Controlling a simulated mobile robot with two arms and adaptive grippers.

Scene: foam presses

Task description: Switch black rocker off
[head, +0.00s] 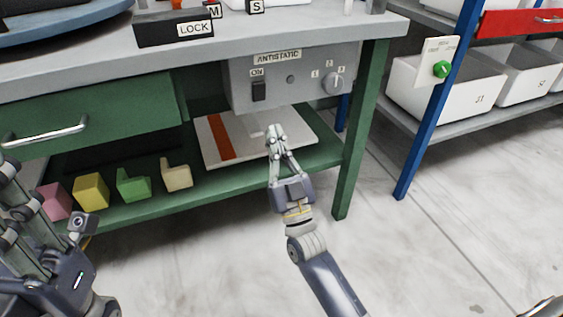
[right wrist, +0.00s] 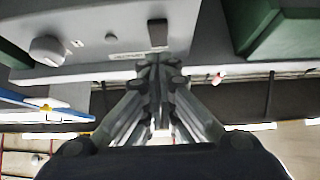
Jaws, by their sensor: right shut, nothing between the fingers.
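The black rocker (head: 259,91) is on the front of the grey ANTISTATIC panel (head: 300,90), below an ON label. I cannot tell which way the rocker is tipped. My right gripper (head: 275,132) is shut and empty, in front of and below the panel, lower right of the rocker in the head view. In the right wrist view the rocker (right wrist: 157,32) is just beyond my shut fingertips (right wrist: 160,62), and I see no contact. My left gripper (head: 22,205) is partly in view at the left edge, away from the panel; its jaw opening is unclear.
A numbered knob (head: 333,83) and a small round button (head: 290,79) share the panel. A green drawer (head: 90,120) is at left. Below, foam pieces (head: 91,190) and a white board with an orange stripe (head: 220,137) lie on the shelf. A green table leg (head: 360,140) stands at right.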

